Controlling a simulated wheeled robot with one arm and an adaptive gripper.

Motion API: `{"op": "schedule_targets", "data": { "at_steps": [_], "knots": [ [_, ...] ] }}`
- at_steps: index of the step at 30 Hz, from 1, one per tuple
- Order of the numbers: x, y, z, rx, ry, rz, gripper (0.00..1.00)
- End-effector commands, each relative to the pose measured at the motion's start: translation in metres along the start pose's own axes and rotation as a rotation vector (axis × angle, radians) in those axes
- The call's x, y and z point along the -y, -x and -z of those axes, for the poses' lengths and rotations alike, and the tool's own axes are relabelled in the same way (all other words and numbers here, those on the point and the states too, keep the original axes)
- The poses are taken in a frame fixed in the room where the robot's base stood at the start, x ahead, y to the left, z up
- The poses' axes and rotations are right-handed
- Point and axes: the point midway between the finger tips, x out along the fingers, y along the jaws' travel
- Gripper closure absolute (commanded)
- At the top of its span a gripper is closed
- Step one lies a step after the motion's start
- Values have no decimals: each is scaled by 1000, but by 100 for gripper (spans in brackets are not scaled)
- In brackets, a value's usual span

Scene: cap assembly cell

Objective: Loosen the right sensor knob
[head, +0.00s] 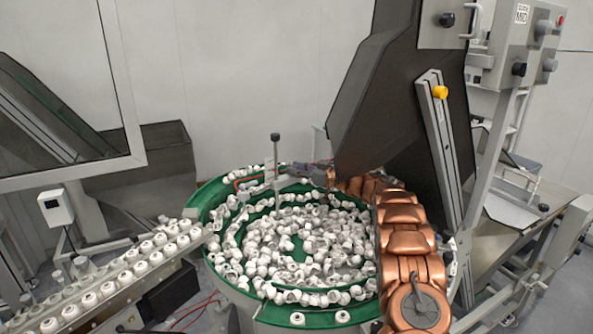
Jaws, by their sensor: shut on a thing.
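My gripper (308,171) is at the end of my copper arm, over the back rim of the green bowl feeder (208,200). It points left toward the sensor bracket (268,174) on the rim. The gripper is small and far off here; it is shut on the right sensor knob, which its fingers hide. A thin upright post with a dark top (275,137) stands at the bracket, just left of the gripper. A red cable (243,181) loops beside it.
Many white caps (300,245) fill the bowl. A dark hopper (375,100) hangs close above my arm, with a yellow knob (440,92) on its rail. A conveyor of caps (120,277) runs at left. A control box (525,45) stands at upper right.

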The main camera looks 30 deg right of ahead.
Motion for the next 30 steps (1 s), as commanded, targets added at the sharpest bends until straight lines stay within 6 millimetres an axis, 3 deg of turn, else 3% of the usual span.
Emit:
{"op": "schedule_targets", "data": {
  "at_steps": [26,27,30],
  "knots": [
    [1,-2,0,-1,-1,65,97],
    [1,-2,0,-1,-1,65,61],
    [1,-2,1,-1,-1,65,51]
  ]
}}
